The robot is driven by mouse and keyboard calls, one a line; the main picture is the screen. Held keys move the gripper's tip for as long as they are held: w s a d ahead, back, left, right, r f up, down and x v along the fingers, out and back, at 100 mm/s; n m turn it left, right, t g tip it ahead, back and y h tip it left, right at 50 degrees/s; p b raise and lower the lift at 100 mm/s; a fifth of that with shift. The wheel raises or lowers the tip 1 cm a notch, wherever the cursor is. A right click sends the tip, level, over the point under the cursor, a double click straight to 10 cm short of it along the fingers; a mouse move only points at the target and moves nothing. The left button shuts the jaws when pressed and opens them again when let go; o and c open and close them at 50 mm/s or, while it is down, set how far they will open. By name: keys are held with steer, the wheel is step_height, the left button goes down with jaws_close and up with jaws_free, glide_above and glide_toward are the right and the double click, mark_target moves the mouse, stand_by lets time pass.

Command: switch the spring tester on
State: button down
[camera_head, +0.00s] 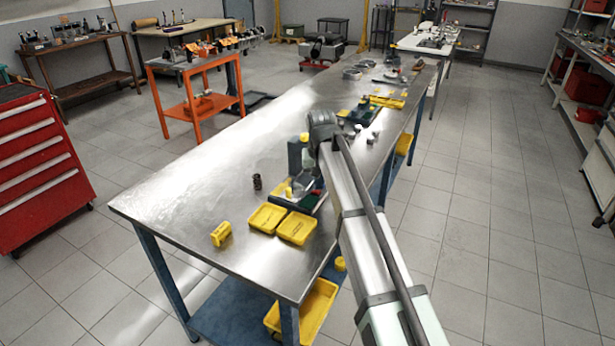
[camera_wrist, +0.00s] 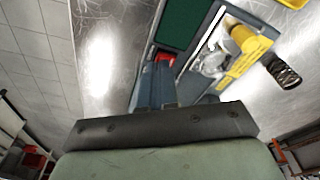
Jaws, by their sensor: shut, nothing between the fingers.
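The spring tester (camera_head: 294,156) stands on the near part of the steel bench, with a dark green column and a blue-grey base. In the wrist view its base (camera_wrist: 205,45) carries a dark green panel, a clear part and a yellow part (camera_wrist: 245,55). A small red switch (camera_wrist: 165,58) sits at the base's near edge. My gripper (camera_wrist: 158,68) is shut and empty, with its fingertips at the red switch and partly covering it. I cannot tell whether they touch it, or which way the switch is set. In the head view my arm hides part of the tester.
A dark coil spring (camera_head: 257,182) stands left of the tester; it also shows in the wrist view (camera_wrist: 284,72). Yellow trays (camera_head: 267,217) and a small yellow block (camera_head: 221,233) lie on the near bench (camera_head: 180,190). The bench's left side is clear.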

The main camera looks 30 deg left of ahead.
steer(key=shift+f, duration=0.55)
stand_by(0.4)
steer(key=shift+r, duration=3.5)
